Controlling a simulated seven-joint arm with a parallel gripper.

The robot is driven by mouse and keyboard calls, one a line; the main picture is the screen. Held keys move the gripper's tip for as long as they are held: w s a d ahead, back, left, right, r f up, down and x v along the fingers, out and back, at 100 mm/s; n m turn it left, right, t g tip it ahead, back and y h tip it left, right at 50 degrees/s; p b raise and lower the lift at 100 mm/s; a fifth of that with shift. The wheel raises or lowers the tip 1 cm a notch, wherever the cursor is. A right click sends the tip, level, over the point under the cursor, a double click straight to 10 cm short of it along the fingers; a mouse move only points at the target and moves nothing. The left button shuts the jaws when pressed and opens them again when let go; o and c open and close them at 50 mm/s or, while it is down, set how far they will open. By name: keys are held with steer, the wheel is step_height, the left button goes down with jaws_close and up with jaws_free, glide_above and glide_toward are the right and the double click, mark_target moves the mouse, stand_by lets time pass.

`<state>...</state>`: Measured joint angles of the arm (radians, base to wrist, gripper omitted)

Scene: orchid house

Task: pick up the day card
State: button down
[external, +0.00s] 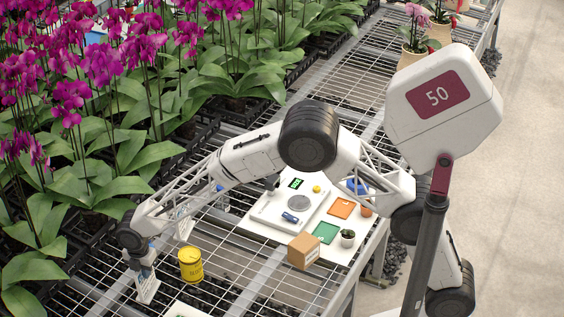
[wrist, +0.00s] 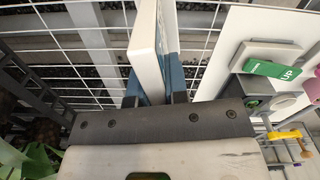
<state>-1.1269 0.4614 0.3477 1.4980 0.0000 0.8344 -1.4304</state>
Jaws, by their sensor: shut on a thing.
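My gripper (external: 141,264) is at the lower left of the external view, pointing down over the wire bench. It is shut on a white card (external: 148,289), which hangs upright below the fingers; its print is too small to read, so I cannot confirm it is the day card. In the wrist view the card (wrist: 145,45) shows nearly edge-on between the blue-padded fingers of my gripper (wrist: 153,88). Its lower end is out of view there.
A yellow tin (external: 190,265) stands just right of my gripper. Another white card (external: 184,229) stands behind it. A scale (external: 270,215) and a cardboard box (external: 304,251) are farther right. Potted orchids (external: 90,190) crowd the left. A green "UP" label (wrist: 272,69) shows at right.

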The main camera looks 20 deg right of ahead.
step_height(320, 180, up, 3)
steer(key=shift+r, duration=0.1)
steer(key=s+d, duration=0.3)
steer(key=d, duration=0.4)
steer(key=s+d+r, duration=0.1)
steer(key=s+d, duration=0.3)
steer(key=d, duration=0.3)
steer(key=shift+d, duration=0.2)
steer(key=shift+s, duration=0.1)
steer(key=shift+a+r, duration=0.1)
steer(key=shift+r, duration=0.05)
stand_by(0.5)
